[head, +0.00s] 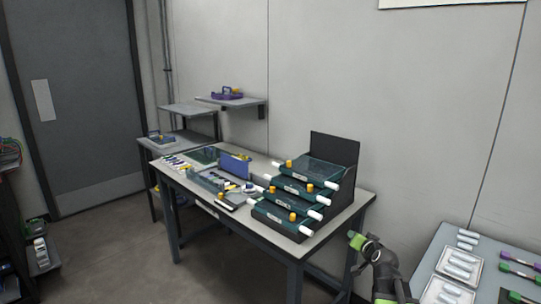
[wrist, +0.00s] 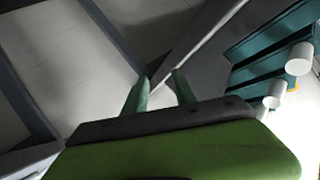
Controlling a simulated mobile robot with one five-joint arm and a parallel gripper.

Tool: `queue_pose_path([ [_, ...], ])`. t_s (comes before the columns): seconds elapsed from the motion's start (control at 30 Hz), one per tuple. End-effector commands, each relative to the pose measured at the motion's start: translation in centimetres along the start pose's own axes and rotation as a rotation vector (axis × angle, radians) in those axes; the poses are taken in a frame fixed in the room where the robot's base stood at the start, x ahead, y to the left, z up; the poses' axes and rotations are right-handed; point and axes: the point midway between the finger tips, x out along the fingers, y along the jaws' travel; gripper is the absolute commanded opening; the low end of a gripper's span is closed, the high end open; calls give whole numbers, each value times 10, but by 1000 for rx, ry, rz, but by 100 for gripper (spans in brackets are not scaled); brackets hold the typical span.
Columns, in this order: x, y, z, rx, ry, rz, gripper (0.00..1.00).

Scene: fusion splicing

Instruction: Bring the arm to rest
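My gripper (head: 357,240) is at the lower right of the head view, just in front of the right end of the workbench (head: 336,207). It looks green and dark, with my arm bent below it. In the wrist view its two green fingers (wrist: 160,88) stand apart with a gap between them, and nothing shows in the gap. The gripper is open and empty.
A stack of teal trays (head: 322,172) with white knobs stands on the bench's right end, close to my gripper. A second table (head: 430,262) with white trays and coloured tools is at lower right. Open floor (head: 110,250) lies left.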

Motion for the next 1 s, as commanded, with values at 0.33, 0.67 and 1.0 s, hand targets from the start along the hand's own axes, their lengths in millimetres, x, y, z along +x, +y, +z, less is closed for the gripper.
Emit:
queue_pose_path([
  [0.33,-54,-38,228,-322,-735,74,33],
  [0.67,-151,-20,317,-523,-1183,292,33],
  [1.0,-184,-68,232,-512,-1169,283,33],
])
